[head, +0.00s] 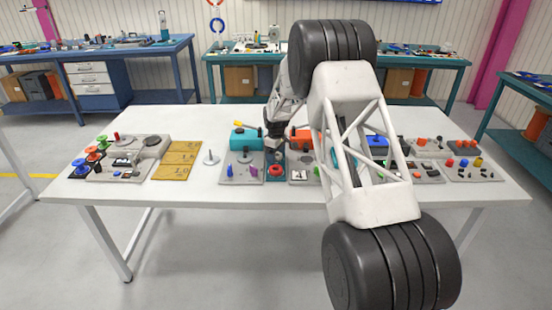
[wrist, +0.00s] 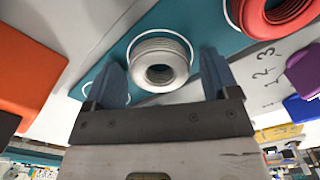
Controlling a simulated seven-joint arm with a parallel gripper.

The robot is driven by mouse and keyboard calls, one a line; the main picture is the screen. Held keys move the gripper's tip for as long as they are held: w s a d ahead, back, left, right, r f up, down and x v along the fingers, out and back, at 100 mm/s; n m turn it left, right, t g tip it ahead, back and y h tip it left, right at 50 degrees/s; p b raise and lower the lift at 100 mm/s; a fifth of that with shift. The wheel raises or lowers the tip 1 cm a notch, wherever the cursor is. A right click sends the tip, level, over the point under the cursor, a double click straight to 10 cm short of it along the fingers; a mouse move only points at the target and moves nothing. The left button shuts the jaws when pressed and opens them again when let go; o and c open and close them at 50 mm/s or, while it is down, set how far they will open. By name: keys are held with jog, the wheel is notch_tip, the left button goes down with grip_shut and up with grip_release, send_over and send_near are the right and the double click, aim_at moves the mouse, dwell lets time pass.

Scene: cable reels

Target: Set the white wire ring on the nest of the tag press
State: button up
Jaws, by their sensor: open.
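The white wire ring (wrist: 160,64), a ribbed coil with a round hole, sits on a teal strip (wrist: 118,50) inside a thin white outline in the wrist view. My gripper (wrist: 162,68) is open, with one blue-grey finger on each side of the ring. Whether the fingers touch it I cannot tell. In the head view my gripper (head: 275,142) is over the teal strip (head: 276,178) near the table's middle, and it mostly hides the white ring. I cannot tell for sure which device is the tag press; a grey machine with a round top (head: 150,141) stands at the left.
A red ring (wrist: 275,14) lies on the same strip beside the white one. Grey boards with pegs (head: 241,180) flank the strip. Yellow numbered plates (head: 176,160) and a white spindle (head: 210,158) stand left. My arm hides part of the right side.

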jog(key=shift+c, duration=0.3)
jog(key=c, duration=0.8)
jog(key=shift+o, duration=0.2)
notch_tip(320, 180, up, 8)
jog(key=shift+f, duration=0.25)
jog(key=shift+d, duration=0.15)
jog(key=d+m, duration=0.2)
jog(key=d, duration=0.2)
jog(key=d+m, duration=0.2)
jog(key=d, duration=0.3)
jog(key=s+d+m, duration=0.1)
jog(key=d+m, duration=0.1)
jog(key=d, duration=0.2)
jog(key=shift+d, duration=0.15)
